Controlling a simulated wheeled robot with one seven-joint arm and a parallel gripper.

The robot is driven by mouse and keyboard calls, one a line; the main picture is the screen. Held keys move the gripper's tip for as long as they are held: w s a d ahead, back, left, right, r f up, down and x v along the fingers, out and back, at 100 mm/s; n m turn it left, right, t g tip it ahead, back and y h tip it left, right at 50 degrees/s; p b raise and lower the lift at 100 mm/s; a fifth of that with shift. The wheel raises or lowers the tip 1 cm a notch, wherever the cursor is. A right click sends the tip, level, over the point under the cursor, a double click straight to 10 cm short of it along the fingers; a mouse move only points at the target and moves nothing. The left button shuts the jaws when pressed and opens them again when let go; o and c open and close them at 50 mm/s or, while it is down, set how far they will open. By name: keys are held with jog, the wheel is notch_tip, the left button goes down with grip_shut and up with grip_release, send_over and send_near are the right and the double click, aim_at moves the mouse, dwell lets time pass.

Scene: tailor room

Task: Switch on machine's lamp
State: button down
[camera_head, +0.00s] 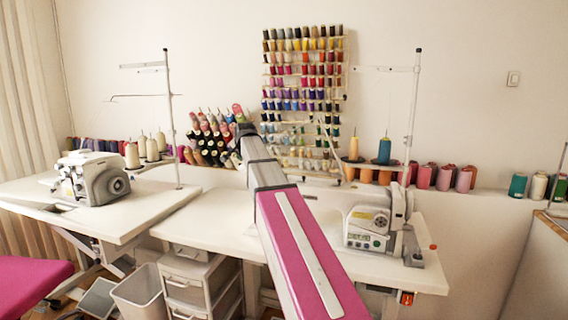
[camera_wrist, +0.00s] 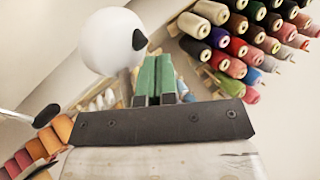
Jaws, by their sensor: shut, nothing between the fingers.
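My gripper (camera_wrist: 153,82) shows in the wrist view as two green fingers side by side, shut and empty. A white rounded body with a black knob, which looks like the lamp's head (camera_wrist: 108,42), is just left of the fingertips. I cannot tell whether it touches them or is lit. In the head view my arm reaches forward over the table, and its far end hides the lamp area. A white sewing machine (camera_head: 368,228) stands on the table right of my arm. Another white machine (camera_head: 92,178) stands on the left table.
A rack of colored thread spools (camera_head: 303,85) hangs on the wall behind; spools also show close up in the wrist view (camera_wrist: 232,50). Thin thread stands (camera_head: 412,115) rise behind the machines. The white tabletop (camera_head: 205,222) left of my arm is clear. Drawers (camera_head: 195,285) stand below.

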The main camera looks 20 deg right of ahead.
jog(key=shift+r, duration=2.85)
